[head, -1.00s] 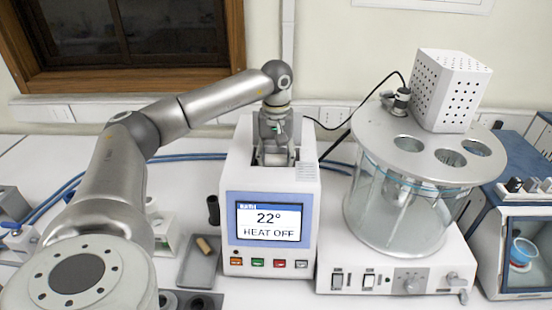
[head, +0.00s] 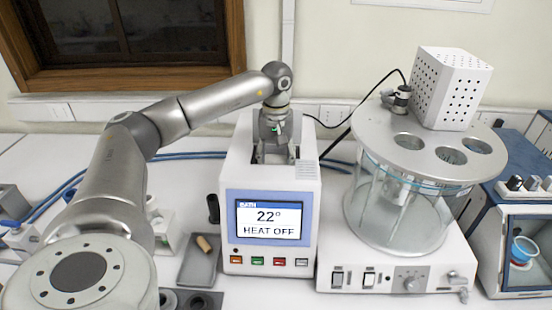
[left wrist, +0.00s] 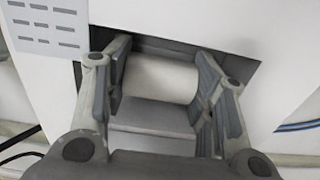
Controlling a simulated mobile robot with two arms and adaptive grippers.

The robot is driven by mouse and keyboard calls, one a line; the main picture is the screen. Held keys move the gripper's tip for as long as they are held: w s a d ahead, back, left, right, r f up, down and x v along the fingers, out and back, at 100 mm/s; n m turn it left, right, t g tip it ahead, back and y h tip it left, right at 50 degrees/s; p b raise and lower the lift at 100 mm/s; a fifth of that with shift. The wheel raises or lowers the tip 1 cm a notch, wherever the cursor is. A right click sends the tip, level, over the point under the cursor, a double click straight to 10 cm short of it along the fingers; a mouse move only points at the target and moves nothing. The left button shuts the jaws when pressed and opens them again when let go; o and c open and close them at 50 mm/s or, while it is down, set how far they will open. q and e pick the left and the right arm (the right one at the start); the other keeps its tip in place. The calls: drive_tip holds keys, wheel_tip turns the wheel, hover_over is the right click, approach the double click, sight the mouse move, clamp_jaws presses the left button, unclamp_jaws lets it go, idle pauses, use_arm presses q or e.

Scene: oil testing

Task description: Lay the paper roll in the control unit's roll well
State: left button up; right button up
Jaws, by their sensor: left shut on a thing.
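The control unit (head: 240,170) is a white box with a lit display reading 22° and HEAT OFF, in the middle of the head view. Its roll well (left wrist: 240,68) is a dark recess in the top, which also shows in the left wrist view. The white paper roll (left wrist: 160,79) lies between the fingers of my left gripper (left wrist: 162,76), at the well opening and at least partly inside it. In the head view my left gripper (head: 274,152) points down into the well and hides the roll. I cannot tell whether the roll touches the well floor. My right gripper is not in view.
A glass bath with a round lid (head: 385,140) stands close on the right of the control unit. A grey tray (head: 197,268) with a small tan cylinder (head: 205,244) lies to its left. Blue hoses (head: 190,156) and a black cable run behind.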

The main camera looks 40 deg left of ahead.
sight(276, 157)
use_arm(q)
drive_tip(key=shift+f, duration=0.15)
drive_tip(key=o, duration=0.7)
wheel_tip(276, 157, up, 9)
drive_tip(key=p, duration=0.6)
drive_tip(key=shift+f, duration=0.15)
drive_tip(key=shift+r+p, duration=0.55)
drive_tip(key=shift+r, duration=0.65)
